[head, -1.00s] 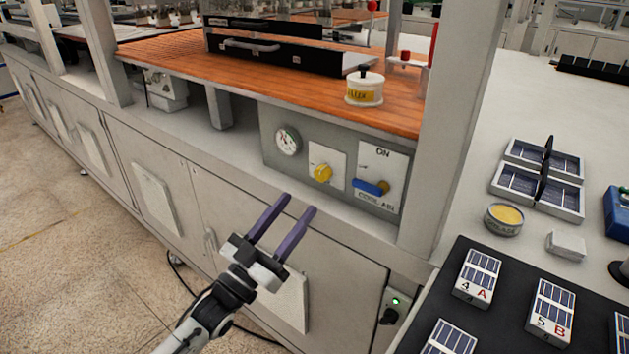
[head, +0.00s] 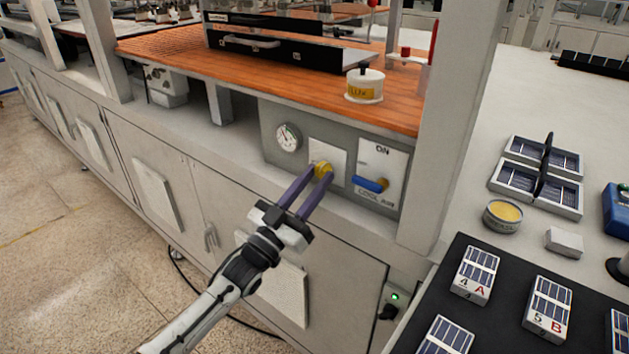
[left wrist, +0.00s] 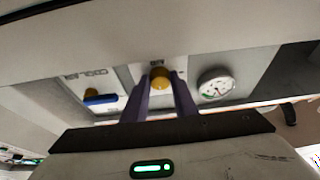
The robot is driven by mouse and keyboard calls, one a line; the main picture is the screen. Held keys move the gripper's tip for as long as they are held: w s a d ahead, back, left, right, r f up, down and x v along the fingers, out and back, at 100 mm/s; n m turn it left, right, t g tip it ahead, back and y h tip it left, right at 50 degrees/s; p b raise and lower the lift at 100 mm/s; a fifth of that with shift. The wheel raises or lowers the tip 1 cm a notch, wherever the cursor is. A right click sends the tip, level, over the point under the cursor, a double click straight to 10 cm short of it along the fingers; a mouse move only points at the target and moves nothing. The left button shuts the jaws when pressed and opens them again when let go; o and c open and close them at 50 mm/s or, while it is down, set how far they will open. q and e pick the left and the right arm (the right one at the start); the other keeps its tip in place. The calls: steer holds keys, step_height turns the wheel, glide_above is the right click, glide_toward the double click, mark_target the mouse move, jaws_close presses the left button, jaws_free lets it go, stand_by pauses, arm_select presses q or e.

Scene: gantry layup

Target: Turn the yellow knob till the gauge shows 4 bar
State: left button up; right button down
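The yellow knob (head: 323,169) sits on a white plate in the grey panel under the orange bench top. The round white gauge (head: 288,137) is to its left; its dial is too small to read for certain. My left gripper (head: 320,174) has its two purple fingers on either side of the knob, and they look closed against it. In the left wrist view the knob (left wrist: 160,76) shows between the fingertips, with the gauge (left wrist: 216,86) to the right. My right gripper is not in view.
A blue-handled lever (head: 371,185) marked COOL AIR is right of the knob on the same panel. A white pillar (head: 455,130) stands further right. A lidded flux pot (head: 364,87) is on the bench above. The space in front of the cabinet is free.

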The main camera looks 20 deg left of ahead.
arm_select(q)
steer(key=shift+c, duration=1.1)
steer(key=shift+m, duration=0.3)
steer(key=shift+a+f+m+g+h+b, duration=0.15)
steer(key=shift+m+g+h+b, duration=0.4)
steer(key=shift+m+h, duration=0.85)
steer(key=m+g, duration=0.1)
steer(key=m, duration=0.3)
steer(key=shift+a+h+b, duration=0.1)
steer(key=shift+h+b, duration=0.2)
steer(key=shift+b, duration=0.05)
steer(key=shift+w+m+g+h, duration=0.1)
steer(key=shift+m+g+h, duration=0.2)
steer(key=shift+m, duration=0.6)
steer(key=o, duration=1)
steer(key=shift+r, duration=0.2)
